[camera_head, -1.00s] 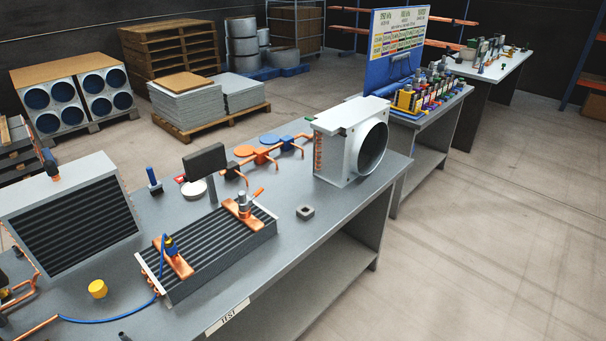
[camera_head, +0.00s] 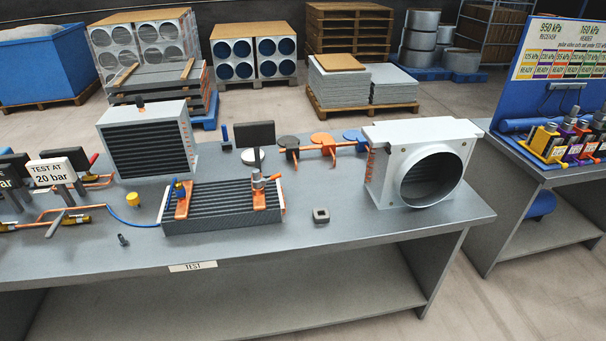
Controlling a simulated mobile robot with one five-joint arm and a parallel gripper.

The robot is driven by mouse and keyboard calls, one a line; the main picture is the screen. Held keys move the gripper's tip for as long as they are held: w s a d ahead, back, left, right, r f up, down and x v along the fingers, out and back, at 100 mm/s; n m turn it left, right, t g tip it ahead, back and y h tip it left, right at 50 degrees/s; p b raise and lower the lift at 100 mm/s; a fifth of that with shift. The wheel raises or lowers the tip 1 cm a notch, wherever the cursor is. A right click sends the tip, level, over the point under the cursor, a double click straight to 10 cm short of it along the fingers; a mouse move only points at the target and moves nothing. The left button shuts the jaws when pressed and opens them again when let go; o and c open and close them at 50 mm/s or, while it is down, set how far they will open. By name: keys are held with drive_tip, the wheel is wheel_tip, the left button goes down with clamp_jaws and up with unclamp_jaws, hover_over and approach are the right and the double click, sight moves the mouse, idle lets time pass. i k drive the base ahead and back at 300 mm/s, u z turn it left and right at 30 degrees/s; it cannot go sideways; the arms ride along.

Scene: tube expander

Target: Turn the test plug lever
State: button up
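A finned coil (camera_head: 222,210) lies flat on the grey test bench (camera_head: 350,234), with an orange bracket near each end. The right bracket (camera_head: 260,196) carries a grey metal fitting (camera_head: 257,181) with a small orange lever (camera_head: 272,178) pointing right; this looks like the test plug. The left bracket (camera_head: 183,203) carries a blue and yellow fitting (camera_head: 179,187) joined to a blue hose (camera_head: 125,221). The lever is too small to tell its exact setting. My gripper is not in view.
A white duct housing (camera_head: 418,140) stands at the right of the bench. An upright coil (camera_head: 150,145), a dark display (camera_head: 254,135), a yellow cap (camera_head: 134,200) and a small grey block (camera_head: 321,215) share the top. Clear floor (camera_head: 500,310) shows at lower right.

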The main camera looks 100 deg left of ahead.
sight(264, 181)
drive_tip(key=u, duration=1.65)
drive_tip(key=k, duration=0.2)
drive_tip(key=u, duration=3.35)
drive_tip(key=k, duration=0.6)
drive_tip(key=z, duration=0.35)
drive_tip(key=i, duration=1.55)
drive_tip(key=u, duration=0.2)
